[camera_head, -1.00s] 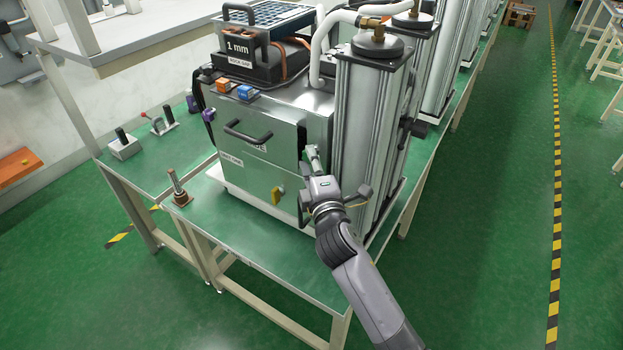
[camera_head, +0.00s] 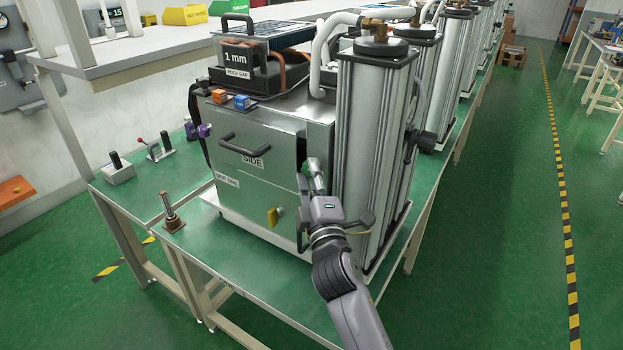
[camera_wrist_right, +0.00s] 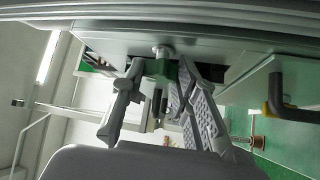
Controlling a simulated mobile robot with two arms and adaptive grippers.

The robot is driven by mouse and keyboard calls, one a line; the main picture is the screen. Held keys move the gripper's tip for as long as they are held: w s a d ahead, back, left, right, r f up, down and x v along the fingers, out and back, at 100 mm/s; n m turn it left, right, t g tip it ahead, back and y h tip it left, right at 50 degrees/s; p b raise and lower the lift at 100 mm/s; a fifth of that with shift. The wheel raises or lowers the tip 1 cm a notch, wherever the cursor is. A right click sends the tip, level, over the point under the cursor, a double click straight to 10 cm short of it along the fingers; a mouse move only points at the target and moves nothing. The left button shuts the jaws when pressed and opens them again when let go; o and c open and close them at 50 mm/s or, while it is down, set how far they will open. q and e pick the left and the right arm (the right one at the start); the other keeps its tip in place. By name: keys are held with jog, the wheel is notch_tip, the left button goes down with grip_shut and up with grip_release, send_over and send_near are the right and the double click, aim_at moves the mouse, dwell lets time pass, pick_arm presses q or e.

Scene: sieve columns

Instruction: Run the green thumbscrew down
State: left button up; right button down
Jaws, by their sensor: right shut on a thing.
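The green thumbscrew (camera_wrist_right: 161,68) shows in the right wrist view, below a pale metal stem or boss on the underside of a grey surface. My right gripper (camera_wrist_right: 158,76) is shut on it, with one finger on each side. In the head view my right gripper (camera_head: 317,180) reaches in between the grey machine's cabinet (camera_head: 255,182) and the tall metal column (camera_head: 375,150). The thumbscrew is hidden there. My left gripper is in neither view.
A threaded post (camera_head: 170,212) stands on the green bench top (camera_head: 245,268) at left. More columns stand behind the first. The bench's front strip is mostly clear.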

jog(key=shift+f, duration=0.1)
jog(key=c, duration=1.2)
grip_release()
jog(key=shift+c, duration=0.2)
jog(key=v, duration=1.2)
